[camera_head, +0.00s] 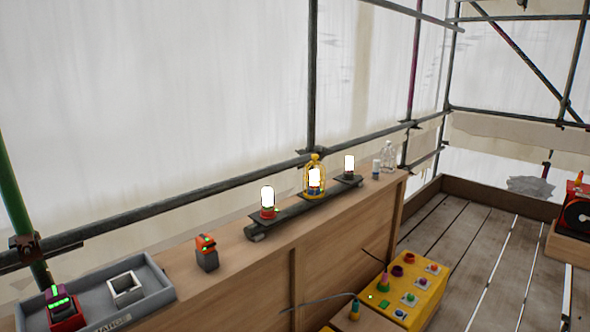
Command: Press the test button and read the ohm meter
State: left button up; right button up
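A yellow box (421,303) stands low at the bottom right of centre, with several coloured buttons and sockets on top. They include green buttons (410,298), a red button (432,268), a blue button (400,313) and a purple round socket (397,271). I cannot tell which is the test button. A red unit with a round black face (577,213) is cut by the right edge. A small orange device with green marks (206,244) stands on the wooden ledge. I cannot tell which thing is the ohm meter, and no reading is legible. Neither gripper is in view.
Three lit lamps, the middle one in a yellow cage (315,178), stand on a dark bar on the ledge (225,285). A grey tray (160,290) holds a red device with green lights (62,308). Scaffold poles run behind. The plank floor (470,255) is largely clear.

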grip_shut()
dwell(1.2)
